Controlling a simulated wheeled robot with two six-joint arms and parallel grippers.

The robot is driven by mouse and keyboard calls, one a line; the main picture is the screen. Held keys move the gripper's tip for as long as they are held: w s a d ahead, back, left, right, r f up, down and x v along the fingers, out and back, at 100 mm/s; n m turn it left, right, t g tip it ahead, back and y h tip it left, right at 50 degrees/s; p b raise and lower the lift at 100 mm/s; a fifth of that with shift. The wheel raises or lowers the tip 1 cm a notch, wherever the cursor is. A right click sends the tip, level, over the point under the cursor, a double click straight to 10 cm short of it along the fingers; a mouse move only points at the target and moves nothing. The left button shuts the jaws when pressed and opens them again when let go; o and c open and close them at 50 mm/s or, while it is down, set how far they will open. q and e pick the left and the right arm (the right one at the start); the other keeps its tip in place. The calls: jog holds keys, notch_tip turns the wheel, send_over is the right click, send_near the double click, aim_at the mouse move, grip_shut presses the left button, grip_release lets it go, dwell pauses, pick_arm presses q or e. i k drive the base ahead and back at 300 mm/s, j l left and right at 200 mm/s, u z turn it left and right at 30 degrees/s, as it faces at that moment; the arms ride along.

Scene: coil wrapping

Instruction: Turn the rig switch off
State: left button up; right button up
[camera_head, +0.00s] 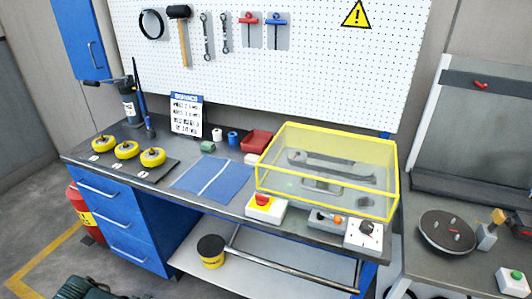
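A white box with a dark rotary knob (368,232) stands at the front right corner of the blue workbench; it looks like the rig switch, but I cannot read its label or setting. Further left is a yellow-and-white box with a red push button (264,207). Behind them a transparent yellow-framed cover (330,160) stands closed over a grey metal rig with a wrench-like part. Neither of my grippers is in view.
A blue mat (212,180), yellow round parts (126,150) and a torch (130,105) are on the bench. A second table (425,275) at right holds a dark disc (447,233) and a green-button box (514,283). A yellow-black tub (211,251) sits on the lower shelf.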

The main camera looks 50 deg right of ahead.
aim_at(261, 201)
jog(key=z, duration=1.55)
